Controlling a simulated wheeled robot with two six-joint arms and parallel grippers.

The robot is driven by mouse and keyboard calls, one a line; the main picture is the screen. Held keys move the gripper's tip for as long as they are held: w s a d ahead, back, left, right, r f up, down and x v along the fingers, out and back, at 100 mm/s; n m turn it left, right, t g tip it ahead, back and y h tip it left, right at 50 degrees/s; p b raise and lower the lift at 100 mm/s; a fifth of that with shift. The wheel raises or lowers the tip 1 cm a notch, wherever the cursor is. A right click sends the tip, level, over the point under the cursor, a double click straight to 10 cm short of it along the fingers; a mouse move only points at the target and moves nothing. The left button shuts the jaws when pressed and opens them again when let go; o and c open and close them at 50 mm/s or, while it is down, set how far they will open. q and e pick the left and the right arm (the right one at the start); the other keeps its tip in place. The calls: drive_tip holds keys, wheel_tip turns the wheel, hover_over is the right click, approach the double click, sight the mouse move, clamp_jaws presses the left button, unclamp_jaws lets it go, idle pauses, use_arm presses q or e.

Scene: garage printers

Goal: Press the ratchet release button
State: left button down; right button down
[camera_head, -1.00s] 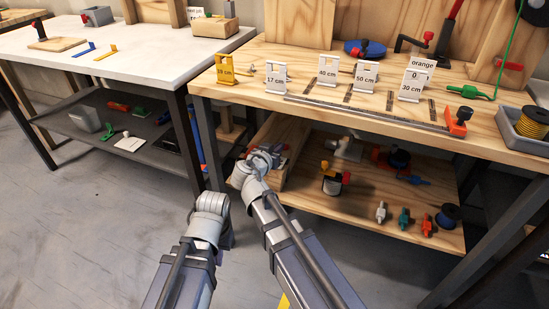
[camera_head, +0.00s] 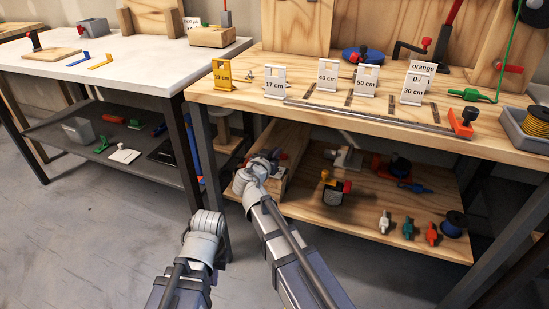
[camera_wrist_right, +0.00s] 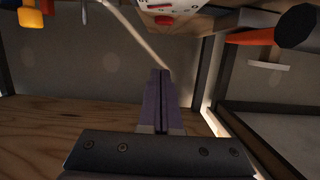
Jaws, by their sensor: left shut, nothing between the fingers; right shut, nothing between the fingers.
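No release button can be picked out for certain. In the right wrist view a white part with red marks and a red knob-like piece (camera_wrist_right: 163,20) shows at the top, beyond the fingertips. My right gripper (camera_wrist_right: 160,75) is shut and empty, with a gap to that part. In the head view its arm ends by the wooden box on the lower shelf, where the fingers are hard to make out. My left gripper (camera_head: 205,222) is at the end of the left arm, low over the floor; its fingers are not distinct. An orange-ended metal bar (camera_head: 462,122) lies on the right bench.
The wooden bench (camera_head: 230,98) holds length tags (camera_head: 327,74), a blue disc (camera_head: 362,56) and a grey bin (camera_head: 520,130). Its lower shelf (camera_head: 345,215) carries several small coloured parts. A white-topped table (camera_head: 110,60) stands at left. The grey floor at left is clear.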

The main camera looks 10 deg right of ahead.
drive_tip(key=b, duration=0.1)
hover_over(282, 162)
drive_tip(key=shift+a+f, duration=0.2)
drive_tip(key=shift+f, duration=0.65)
wheel_tip(282, 162, down, 2)
drive_tip(key=shift+w+d+b, duration=0.1)
drive_tip(key=shift+d+b, duration=0.05)
drive_tip(key=shift+b, duration=1.05)
drive_tip(key=shift+f+b, duration=0.9)
drive_tip(key=shift+f, duration=0.05)
